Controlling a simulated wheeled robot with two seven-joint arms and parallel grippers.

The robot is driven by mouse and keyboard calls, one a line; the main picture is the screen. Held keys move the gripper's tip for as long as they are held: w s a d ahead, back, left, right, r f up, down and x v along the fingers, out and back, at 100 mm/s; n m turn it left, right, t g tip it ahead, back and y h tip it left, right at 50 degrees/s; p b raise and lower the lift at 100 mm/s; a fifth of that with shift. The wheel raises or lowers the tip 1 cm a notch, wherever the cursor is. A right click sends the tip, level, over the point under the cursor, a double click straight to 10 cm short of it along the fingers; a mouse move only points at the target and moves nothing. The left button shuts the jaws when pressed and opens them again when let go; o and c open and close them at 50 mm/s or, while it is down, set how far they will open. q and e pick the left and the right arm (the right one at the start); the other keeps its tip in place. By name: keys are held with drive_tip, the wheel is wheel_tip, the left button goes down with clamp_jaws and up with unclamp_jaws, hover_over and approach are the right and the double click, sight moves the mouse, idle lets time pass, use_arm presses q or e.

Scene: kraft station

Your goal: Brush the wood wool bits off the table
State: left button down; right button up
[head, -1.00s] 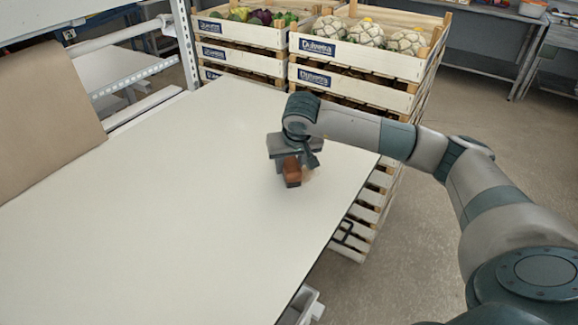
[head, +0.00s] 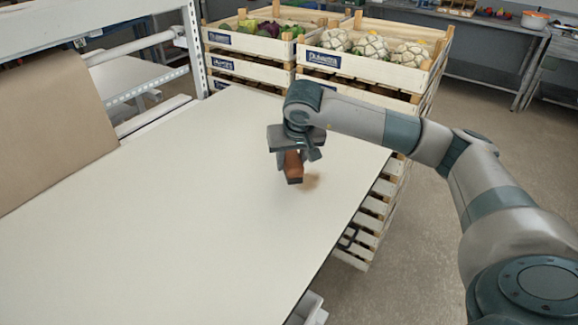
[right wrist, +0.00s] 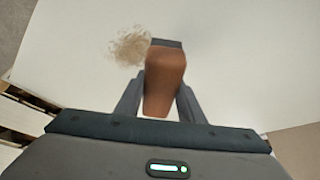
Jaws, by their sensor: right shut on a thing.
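My right gripper (head: 291,158) is shut on a brush with a brown wooden body (head: 293,164) and a dark end. The brush also shows between the fingers in the right wrist view (right wrist: 165,80). I cannot tell whether it touches the table (head: 150,220). The wood wool bits (head: 312,181) lie in a small tan patch on the tabletop, just right of the brush. In the right wrist view the bits (right wrist: 130,45) lie left of the brush's dark end. My left gripper is not in view.
Stacked wooden crates (head: 380,65) of vegetables stand beyond the table's far edge. The tabletop is otherwise clear. Open floor lies to the right.

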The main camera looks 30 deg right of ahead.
drive_tip(key=shift+d+r, duration=0.1)
drive_tip(key=shift+r, duration=0.85)
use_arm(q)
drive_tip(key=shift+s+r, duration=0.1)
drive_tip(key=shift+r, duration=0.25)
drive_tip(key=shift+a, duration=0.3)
